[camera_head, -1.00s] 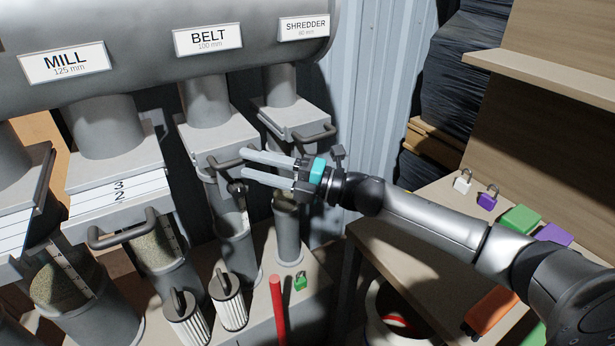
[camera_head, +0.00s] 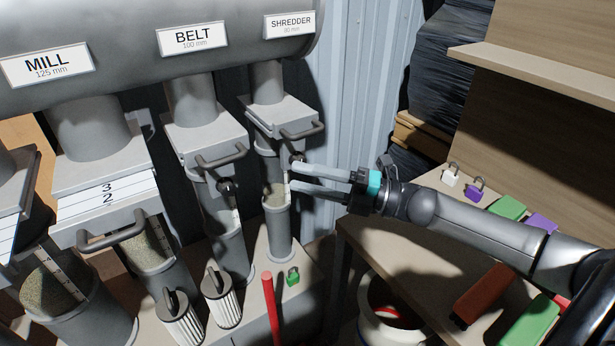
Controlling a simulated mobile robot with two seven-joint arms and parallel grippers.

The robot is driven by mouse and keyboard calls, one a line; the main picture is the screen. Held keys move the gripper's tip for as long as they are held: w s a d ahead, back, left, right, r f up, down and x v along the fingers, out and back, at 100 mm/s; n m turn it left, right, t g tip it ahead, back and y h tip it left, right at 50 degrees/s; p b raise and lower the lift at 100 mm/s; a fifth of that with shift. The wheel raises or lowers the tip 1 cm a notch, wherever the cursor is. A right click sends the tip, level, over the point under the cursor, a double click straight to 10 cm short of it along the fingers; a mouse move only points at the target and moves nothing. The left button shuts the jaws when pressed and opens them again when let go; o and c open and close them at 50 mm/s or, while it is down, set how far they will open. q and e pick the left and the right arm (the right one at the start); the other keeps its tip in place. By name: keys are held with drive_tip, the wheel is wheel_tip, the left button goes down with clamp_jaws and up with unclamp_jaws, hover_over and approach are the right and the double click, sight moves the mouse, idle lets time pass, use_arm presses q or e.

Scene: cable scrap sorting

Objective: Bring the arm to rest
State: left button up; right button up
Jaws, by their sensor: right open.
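My right gripper (camera_head: 292,177) is open, with two long grey fingers pointing left. Its fingertips are in front of the pipe below the SHREDDER gate (camera_head: 285,115); I cannot tell whether they touch it. Nothing shows between the fingers. My right arm (camera_head: 480,228) comes in from the lower right, above the bench. My left gripper is not in view.
The BELT gate (camera_head: 205,140) and MILL gate (camera_head: 105,190) have protruding handles. Two ribbed filters (camera_head: 222,300), a red rod (camera_head: 270,305) and a green padlock (camera_head: 292,276) are below. Padlocks (camera_head: 475,188) and coloured blocks lie on the right bench (camera_head: 405,250).

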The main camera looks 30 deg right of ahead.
idle(0.5)
drive_tip(key=s+a+f+m+h, duration=0.2)
drive_tip(key=f+m+h, duration=0.5)
drive_tip(key=m, duration=0.2)
drive_tip(key=s+a+f+m+h, duration=0.1)
drive_tip(key=a+f+m+h, duration=0.1)
drive_tip(key=f+m+h, duration=0.65)
drive_tip(key=s+a+f+m+g, duration=0.2)
drive_tip(key=s+m+g, duration=0.1)
drive_tip(key=s, duration=0.3)
drive_tip(key=s+a+f+m+g+y, duration=0.1)
drive_tip(key=s+a+m+g, duration=0.2)
drive_tip(key=s, duration=0.4)
drive_tip(key=s+a+f+m+g, duration=0.1)
drive_tip(key=s+f+m+g, duration=0.1)
drive_tip(key=s+m+g, duration=0.3)
wheel_tip(320, 180, down, 21)
drive_tip(key=s+d+n, duration=0.1)
drive_tip(key=s+n, duration=0.1)
drive_tip(key=s+d+f+g, duration=0.1)
drive_tip(key=s+d+f, duration=0.2)
drive_tip(key=s+f, duration=1.1)
drive_tip(key=shift+s+d+f, duration=0.15)
drive_tip(key=shift+d+f, duration=0.1)
drive_tip(key=shift+d, duration=0.15)
